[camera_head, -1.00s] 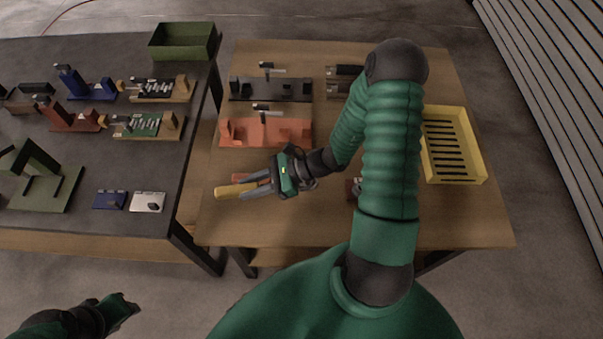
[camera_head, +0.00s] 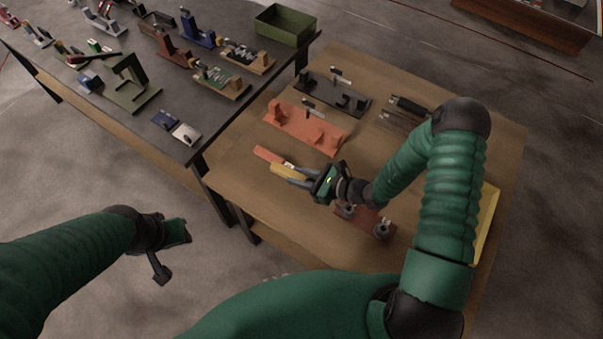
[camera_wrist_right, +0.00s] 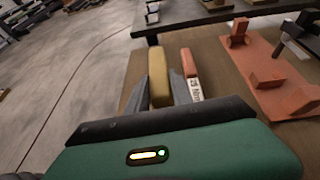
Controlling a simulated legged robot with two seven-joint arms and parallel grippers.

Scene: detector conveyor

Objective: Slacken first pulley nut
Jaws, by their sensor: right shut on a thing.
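My right gripper (camera_head: 297,178) is shut on a yellow-handled tool (camera_head: 282,171), which points to the left above the brown table. In the right wrist view this yellow handle (camera_wrist_right: 160,84) sits between the two grey fingers. A red tool (camera_head: 268,155) with a pale label lies right beside it; it also shows in the wrist view (camera_wrist_right: 190,70). A dark red plate (camera_head: 366,219) with two round grey parts, likely the pulleys, lies behind my right wrist, partly hidden; its nuts are too small to tell. My left gripper (camera_head: 171,252) is open and empty over the floor.
An orange fixture (camera_head: 300,128) and a black fixture (camera_head: 335,90) stand farther back on the brown table. Dark tools (camera_head: 405,112) lie right of them. A yellow tray (camera_head: 487,222) is mostly hidden by my arm. A dark table (camera_head: 150,125) with several fixtures and a green bin (camera_head: 284,27) stands left.

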